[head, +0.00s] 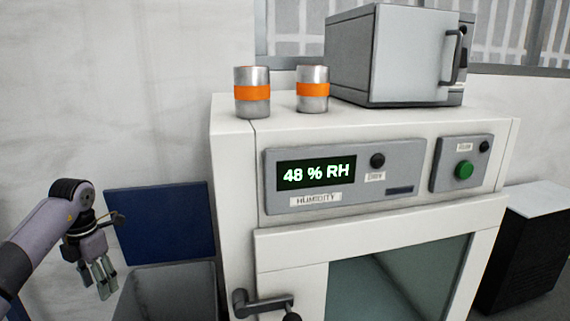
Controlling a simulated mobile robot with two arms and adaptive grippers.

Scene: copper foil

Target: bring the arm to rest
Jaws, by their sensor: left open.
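My left arm comes in from the left edge of the head view. Its gripper (106,291) hangs with the fingers pointing down, open, with nothing seen between them. It is to the left of the white cabinet and appears in front of or beside a grey open-topped bin; the exact depth is hard to tell. My right gripper is not in the picture.
A white humidity cabinet (236,200) reads 48 % RH, its door handle (262,301) low on the left. Two orange-banded metal cans (252,104) (312,101) and a grey box (378,60) stand on top. A blue panel (160,222) rises behind the grey bin (168,292). A dark unit (522,245) stands right.

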